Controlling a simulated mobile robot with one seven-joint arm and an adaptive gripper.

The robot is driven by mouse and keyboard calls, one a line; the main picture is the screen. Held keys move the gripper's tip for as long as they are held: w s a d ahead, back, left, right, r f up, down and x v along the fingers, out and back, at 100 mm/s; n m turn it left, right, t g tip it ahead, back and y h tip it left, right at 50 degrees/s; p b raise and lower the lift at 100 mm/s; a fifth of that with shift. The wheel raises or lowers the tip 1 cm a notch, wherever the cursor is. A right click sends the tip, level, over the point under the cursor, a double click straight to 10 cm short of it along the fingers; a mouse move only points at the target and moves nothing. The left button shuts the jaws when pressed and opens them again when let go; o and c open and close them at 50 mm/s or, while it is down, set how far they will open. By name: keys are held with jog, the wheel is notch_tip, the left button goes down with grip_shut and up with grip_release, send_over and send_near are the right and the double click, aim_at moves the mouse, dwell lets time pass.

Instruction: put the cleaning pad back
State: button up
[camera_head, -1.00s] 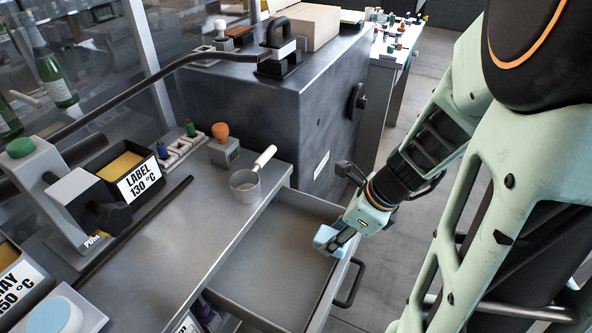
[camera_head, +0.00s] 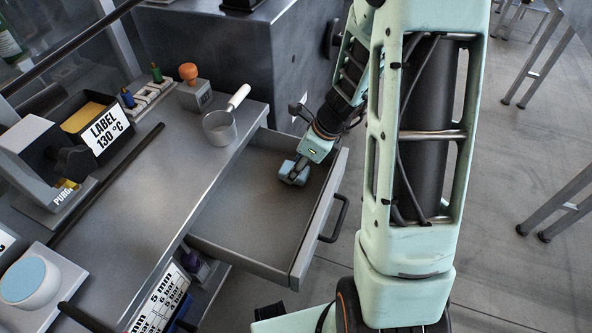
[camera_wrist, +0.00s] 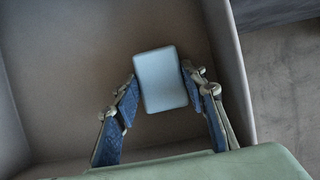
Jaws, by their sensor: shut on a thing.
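The cleaning pad is a small light-blue block with rounded corners. In the wrist view the cleaning pad (camera_wrist: 161,80) sits between the two fingers of my gripper (camera_wrist: 160,90), which touch its sides. In the head view my gripper (camera_head: 294,172) is inside the open drawer (camera_head: 240,222), toward its far end, with the pad mostly hidden by the fingers. I cannot tell whether the pad touches the drawer floor. The drawer looks otherwise empty.
The drawer front with its handle (camera_head: 338,218) stands out from the bench (camera_head: 150,195). A grey cabinet (camera_head: 240,60) stands beyond the drawer.

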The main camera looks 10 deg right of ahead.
jog(key=shift+f, duration=0.3)
jog(key=shift+f, duration=0.1)
jog(key=shift+f, duration=0.15)
jog(key=o, duration=1.2)
jog(key=p+v, duration=0.3)
jog(key=v, duration=0.9)
jog(key=shift+r+p, duration=0.3)
jog(key=shift+p, duration=0.05)
